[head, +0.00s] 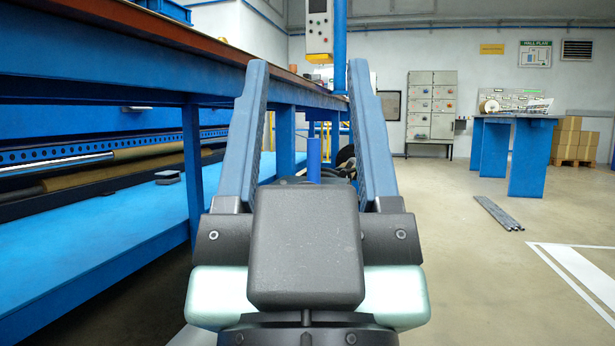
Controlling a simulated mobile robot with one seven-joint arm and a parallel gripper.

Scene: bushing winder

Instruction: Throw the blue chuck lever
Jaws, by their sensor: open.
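My gripper (308,66) fills the middle of the head view, its two long blue-grey fingers wide apart and pointing away from me. Nothing is held between them. A short upright blue cylinder (314,160) shows in the gap between the fingers, beyond the gripper's dark body. Its lower end is hidden by that body. I cannot tell whether this cylinder is the chuck lever, and no other chuck lever can be made out.
A long blue machine frame (75,238) with a brown-edged top runs along the left, close to my gripper. A control box (319,30) hangs ahead. A blue bench (530,155), metal bars (497,213) and boxes (566,143) are at right. Floor between is clear.

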